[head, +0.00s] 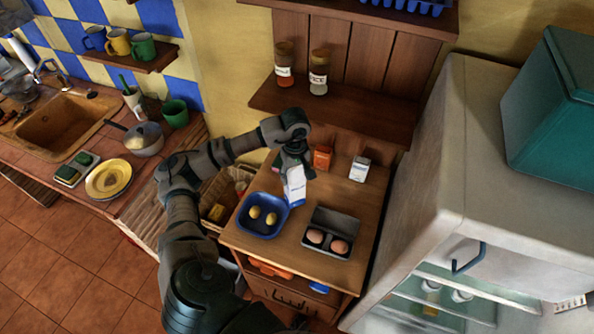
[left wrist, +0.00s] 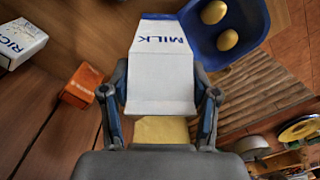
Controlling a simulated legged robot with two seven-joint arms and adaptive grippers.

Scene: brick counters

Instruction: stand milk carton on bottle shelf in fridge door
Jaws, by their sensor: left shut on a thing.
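My left gripper (head: 293,160) is shut on the white and blue milk carton (head: 295,188) above the small wooden cabinet. In the left wrist view the carton (left wrist: 162,72), lettered MILK, sits between the two fingers of the gripper (left wrist: 160,108). The fridge (head: 450,170) stands at the right in the head view. Its upper part has a teal handle, and below it pale shelves (head: 440,290) show with a few items on them. I cannot clearly make out the bottle shelf in the door. My right gripper is not in view.
The cabinet top (head: 345,205) bears a blue bowl (head: 262,233) with yellow fruit, a grey egg box (head: 334,224), an orange box (head: 322,158) and a white rice box (head: 360,169). A wall shelf (head: 340,115) with two jars hangs above. A teal box (head: 555,110) stands on the fridge.

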